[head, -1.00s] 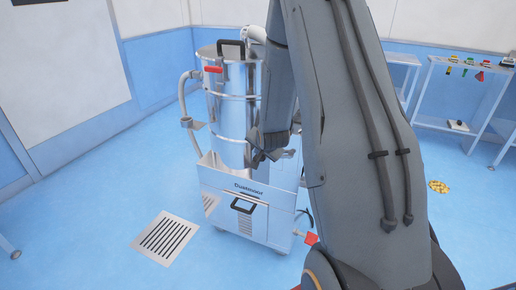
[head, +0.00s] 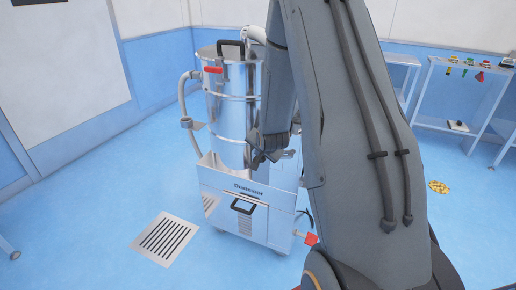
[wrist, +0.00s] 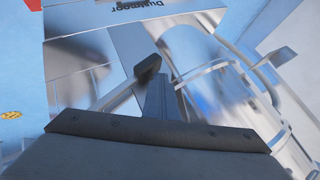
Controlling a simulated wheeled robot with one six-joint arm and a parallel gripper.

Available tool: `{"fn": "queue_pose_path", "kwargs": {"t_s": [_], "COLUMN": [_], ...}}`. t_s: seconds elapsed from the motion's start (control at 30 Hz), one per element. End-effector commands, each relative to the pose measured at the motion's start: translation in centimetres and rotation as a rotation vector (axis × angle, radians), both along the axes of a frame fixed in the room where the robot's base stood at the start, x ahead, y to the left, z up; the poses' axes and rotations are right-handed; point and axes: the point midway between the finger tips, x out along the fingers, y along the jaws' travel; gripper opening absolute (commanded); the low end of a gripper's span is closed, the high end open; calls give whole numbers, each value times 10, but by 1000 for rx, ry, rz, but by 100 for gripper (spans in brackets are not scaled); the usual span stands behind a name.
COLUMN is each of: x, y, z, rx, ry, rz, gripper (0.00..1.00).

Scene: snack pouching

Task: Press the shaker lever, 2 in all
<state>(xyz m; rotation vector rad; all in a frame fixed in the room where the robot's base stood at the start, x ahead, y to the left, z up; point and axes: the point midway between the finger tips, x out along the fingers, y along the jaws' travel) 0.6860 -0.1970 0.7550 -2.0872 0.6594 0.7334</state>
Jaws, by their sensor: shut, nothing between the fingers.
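The dust collector (head: 229,100) is a shiny steel drum on a boxy steel base, marked with a name that reads like Dustmoor. In the wrist view, a lever with a black knob (wrist: 148,68) and a pale rod sticks out beside the drum; I take it to be the shaker lever. My gripper (wrist: 163,98) is shut and empty, its fingertips close beside the knob. I cannot tell whether they touch. In the head view my gripper (head: 259,162) is in front of the drum's lower part, just above the base; the knob cannot be made out there.
A red handle (head: 214,69) is on the drum's upper side, and a red-ended fitting (head: 311,239) is low at the base's right. A floor grate (head: 166,239) lies in front left. Shelves (head: 470,90) stand at the right. A yellow pile (head: 438,187) lies on the floor.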

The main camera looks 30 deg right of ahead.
Motion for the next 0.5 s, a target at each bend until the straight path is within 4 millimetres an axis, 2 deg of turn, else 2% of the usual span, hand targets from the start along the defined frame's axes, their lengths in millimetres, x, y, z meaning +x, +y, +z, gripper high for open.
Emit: {"fn": "queue_pose_path", "kwargs": {"t_s": [0.5], "x": [-1], "y": [-1], "z": [27], "rx": [0], "ry": [1], "rz": [-1], "gripper": [0]}}
